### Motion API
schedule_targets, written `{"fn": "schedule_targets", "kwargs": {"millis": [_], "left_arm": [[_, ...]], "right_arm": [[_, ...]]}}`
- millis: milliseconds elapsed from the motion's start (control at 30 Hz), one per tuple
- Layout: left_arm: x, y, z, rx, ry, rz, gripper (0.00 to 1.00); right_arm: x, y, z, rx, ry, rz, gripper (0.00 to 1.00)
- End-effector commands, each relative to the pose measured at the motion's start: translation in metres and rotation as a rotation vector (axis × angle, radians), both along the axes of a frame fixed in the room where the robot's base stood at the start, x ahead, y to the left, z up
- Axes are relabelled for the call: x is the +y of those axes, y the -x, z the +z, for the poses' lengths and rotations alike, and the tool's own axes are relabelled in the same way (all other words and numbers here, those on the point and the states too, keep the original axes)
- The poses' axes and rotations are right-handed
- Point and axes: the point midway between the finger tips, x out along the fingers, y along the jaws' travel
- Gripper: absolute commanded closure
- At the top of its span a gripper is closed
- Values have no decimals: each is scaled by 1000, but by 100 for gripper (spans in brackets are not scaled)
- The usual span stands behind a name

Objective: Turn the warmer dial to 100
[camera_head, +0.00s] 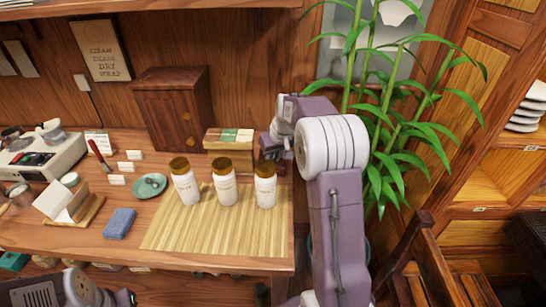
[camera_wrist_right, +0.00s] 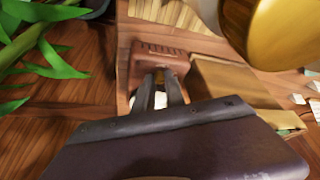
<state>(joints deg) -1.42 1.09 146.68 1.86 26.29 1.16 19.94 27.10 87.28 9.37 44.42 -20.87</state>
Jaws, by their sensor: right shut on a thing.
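A reddish-brown block with a ridged edge, which looks like the warmer (camera_wrist_right: 150,51), stands at the table edge in the right wrist view. My right gripper (camera_wrist_right: 160,78) reaches its near face, with both fingers closed on a small part there, apparently the dial. Only a yellowish sliver shows between the fingers; the dial's marks and setting cannot be read.
Three white jars with brown-gold lids (camera_head: 223,183) stand on a bamboo mat (camera_head: 170,238), the right one close to my right gripper. A tan box (camera_head: 229,139) is beside the gripper. A leafy plant (camera_head: 385,130) rises behind the right arm.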

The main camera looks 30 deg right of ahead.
Motion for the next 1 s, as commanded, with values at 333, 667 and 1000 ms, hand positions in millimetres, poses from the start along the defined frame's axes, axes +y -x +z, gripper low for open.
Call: {"fn": "schedule_targets", "kwargs": {"millis": [333,667,1000], "left_arm": [[0,0,14,0,0,0,64],[0,0,31,0,0,0,64],[0,0,35,0,0,0,64]], "right_arm": [[2,0,3,1,0,-109,100],[4,-1,3,-1,1,-337,100],[5,-2,1,-2,1,-497,100]]}}
